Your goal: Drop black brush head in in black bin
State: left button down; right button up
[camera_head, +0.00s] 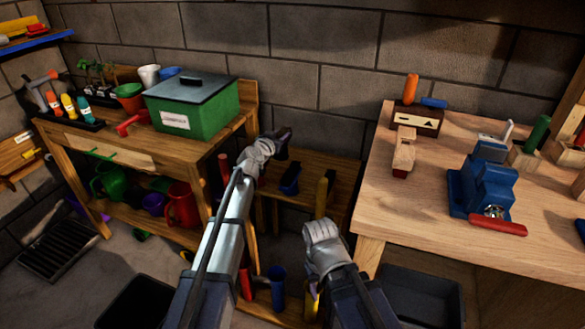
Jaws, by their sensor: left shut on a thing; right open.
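My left gripper (277,139) reaches out over the low wooden shelf between the two benches. It is shut on a small dark thing (283,152), which seems to be the black brush head; the gripper hides most of it. My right gripper (321,236) is low in the middle, left of the right workbench, open; its fingers are hard to make out. One black bin (135,303) stands on the floor at the bottom left. Another dark bin (425,295) stands under the right workbench. Both are partly cut off or covered.
The right workbench (450,210) carries a blue vise (483,187), a wooden plane (404,152) and tools. The left bench holds a green lidded box (195,110), pots and bottles. Watering cans stand below it. A dark grate (58,247) lies on the floor.

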aim_at(281, 158)
pick_arm(q)
jog(key=shift+f+b, duration=4.5)
jog(key=shift+f, duration=0.3)
jog(key=shift+f, duration=0.2)
jog(key=shift+c, duration=2.4)
grip_release()
jog(key=shift+r, duration=0.15)
